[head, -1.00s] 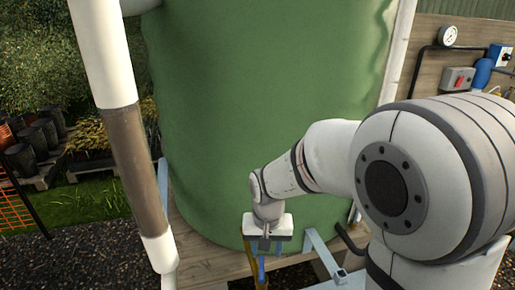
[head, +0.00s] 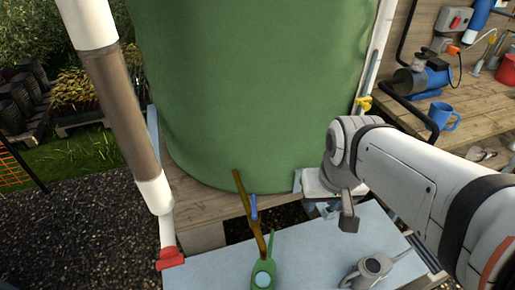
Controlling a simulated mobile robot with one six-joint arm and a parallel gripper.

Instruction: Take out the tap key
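I cannot make out a tap key for certain. A brown, bent stick-like piece (head: 247,217) stands up behind a green container (head: 258,277) with a round pale-blue face. A small blue upright piece (head: 253,207) shows close beside the brown one; I cannot tell whether they touch. My gripper (head: 337,212) is to the right of both, low by the foot of the green tank (head: 255,95). One dark grey finger block shows clearly. The other finger is partly hidden, so its opening is unclear. I see nothing held in it.
A pale blue-grey surface (head: 315,250) in front bears a grey watering can (head: 368,270). A thick pipe (head: 118,95) with a red end piece (head: 170,258) stands left. A wooden bench (head: 475,125) with a pump (head: 425,78) and blue mug (head: 442,116) is at right.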

